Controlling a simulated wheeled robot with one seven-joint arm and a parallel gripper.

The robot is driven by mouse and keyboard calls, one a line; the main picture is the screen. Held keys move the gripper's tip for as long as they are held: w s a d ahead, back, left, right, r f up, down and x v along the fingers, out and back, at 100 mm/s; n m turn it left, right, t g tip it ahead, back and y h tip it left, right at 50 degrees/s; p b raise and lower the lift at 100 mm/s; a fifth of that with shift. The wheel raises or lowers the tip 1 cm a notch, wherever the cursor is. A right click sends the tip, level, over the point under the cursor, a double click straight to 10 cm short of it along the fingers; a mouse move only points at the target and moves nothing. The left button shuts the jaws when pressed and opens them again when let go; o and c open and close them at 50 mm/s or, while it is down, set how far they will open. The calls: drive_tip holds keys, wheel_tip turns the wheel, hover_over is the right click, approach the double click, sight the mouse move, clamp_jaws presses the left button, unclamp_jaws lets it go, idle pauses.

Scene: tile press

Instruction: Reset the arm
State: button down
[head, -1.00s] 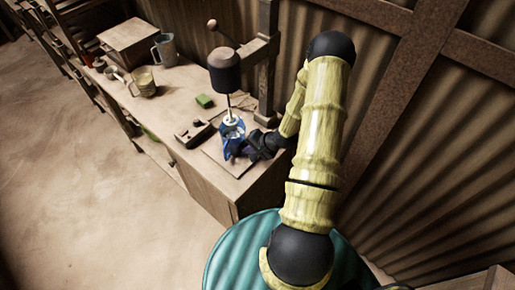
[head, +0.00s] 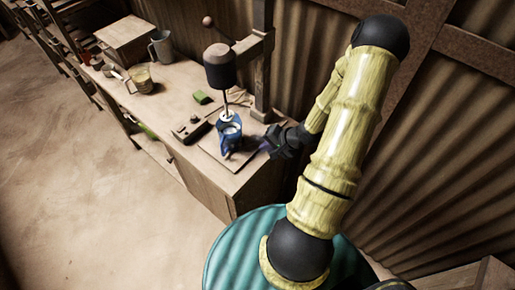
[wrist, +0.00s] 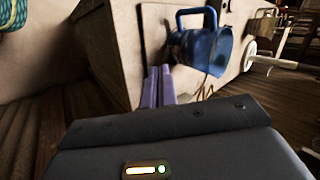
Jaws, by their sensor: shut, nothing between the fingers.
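My arm stretches over the right part of the workbench in the head view. My gripper (head: 267,147) is to the right of a blue cup-like thing with a handle (head: 231,140), apart from it. The wrist view shows my two purple fingers (wrist: 158,84) shut together and empty. The blue thing (wrist: 209,50) lies just beyond them there.
A corrugated wall (head: 430,150) is close on the right.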

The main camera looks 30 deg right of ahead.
drive_tip(key=shift+v, duration=0.95)
drive_tip(key=shift+w+a+r, duration=0.1)
drive_tip(key=shift+a, duration=0.1)
drive_tip(key=s+a+r+n+g+h+b, duration=0.1)
drive_tip(key=s+a+r+n+g+h, duration=0.1)
drive_tip(key=a+r+n, duration=0.3)
drive_tip(key=s+a+r+n+g+h+b, duration=0.1)
drive_tip(key=s+a+r+n, duration=0.3)
drive_tip(key=a+r, duration=0.6)
drive_tip(key=shift+r+n+g+h, duration=0.5)
drive_tip(key=shift+r+n+h, duration=0.15)
drive_tip(key=shift+n, duration=0.45)
drive_tip(key=shift+s+a, duration=0.15)
